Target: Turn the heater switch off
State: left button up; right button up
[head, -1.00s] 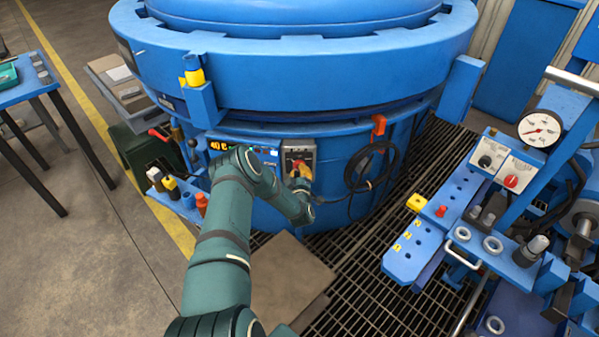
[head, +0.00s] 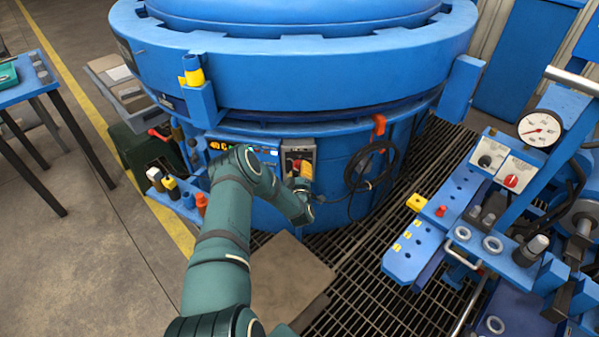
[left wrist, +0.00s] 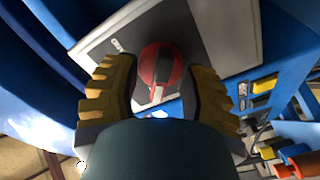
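The heater switch is a red round knob (left wrist: 160,66) with a raised bar, on a grey plate (left wrist: 205,32) on the furnace's control panel. In the left wrist view the bar stands nearly upright, slightly tilted. In the head view the switch plate (head: 299,146) is partly covered by my left gripper (head: 299,180). In the left wrist view my left gripper (left wrist: 160,82) has its two yellow-and-black fingers apart, one on each side of the knob. They are very close to its edges; contact cannot be made out. My right gripper is not in view.
The blue furnace (head: 290,65) fills the back. A black cable coil (head: 372,168) hangs right of the switch. A lit display (head: 222,146) is to its left. A blue bench (head: 425,240) with a gauge (head: 540,129) stands at right. Grated floor lies between.

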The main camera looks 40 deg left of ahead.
pick_arm(q)
jog(key=shift+d, duration=0.1)
jog(key=v, duration=1.2)
jog(key=d+f+m+g+h, duration=0.1)
jog(key=d+m+g+h, duration=0.2)
jog(key=d+m+h, duration=1.35)
jog(key=s+d+r+g, duration=0.3)
jog(key=s+d+g, duration=0.5)
jog(key=s+d, duration=0.9)
jog(key=shift+s+d+g+y, duration=0.25)
jog(key=shift+s+g+y, duration=0.1)
jog(key=shift+s, duration=0.1)
jog(key=shift+m, duration=0.25)
